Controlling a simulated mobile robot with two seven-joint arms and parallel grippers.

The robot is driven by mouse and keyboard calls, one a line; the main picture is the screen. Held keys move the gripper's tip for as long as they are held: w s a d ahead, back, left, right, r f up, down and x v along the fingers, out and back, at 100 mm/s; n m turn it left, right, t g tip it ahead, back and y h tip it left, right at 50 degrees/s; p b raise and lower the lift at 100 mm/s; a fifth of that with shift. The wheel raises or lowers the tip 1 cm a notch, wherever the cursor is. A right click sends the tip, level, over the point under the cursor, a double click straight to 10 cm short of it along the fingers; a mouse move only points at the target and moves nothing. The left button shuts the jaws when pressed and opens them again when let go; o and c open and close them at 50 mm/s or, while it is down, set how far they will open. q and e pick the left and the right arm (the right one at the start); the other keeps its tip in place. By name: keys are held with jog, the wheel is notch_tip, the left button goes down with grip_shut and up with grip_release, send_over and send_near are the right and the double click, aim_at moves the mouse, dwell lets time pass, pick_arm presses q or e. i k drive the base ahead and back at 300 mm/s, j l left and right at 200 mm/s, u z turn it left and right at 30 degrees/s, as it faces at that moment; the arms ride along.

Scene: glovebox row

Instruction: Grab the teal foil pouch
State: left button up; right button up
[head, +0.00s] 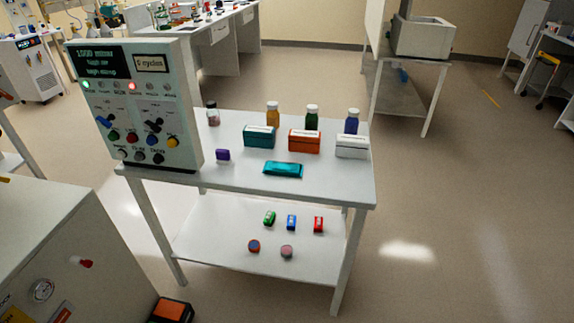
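The teal foil pouch (283,170) lies flat near the front edge of the white table (225,177), right of the middle. Its whole top shows and nothing covers it. A teal box (259,139) of similar colour stands behind it and a little to the left. Neither of my grippers shows in the head view.
A grey control panel (140,105) stands at the table's left end. An orange box (304,144), a white box (352,149), a small purple item (223,155) and several bottles stand around the pouch. The lower shelf (215,235) holds several small items. Floor right of the table is clear.

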aim_at(276, 167)
jog(key=i+l+u, duration=0.25)
jog(key=l, duration=0.7)
jog(key=i+l+u, duration=0.25)
jog(key=l, duration=0.75)
jog(key=i+l+u, duration=0.25)
jog(key=l, duration=0.75)
jog(key=l+u, duration=0.3)
jog(key=l, duration=0.7)
jog(key=k, duration=0.05)
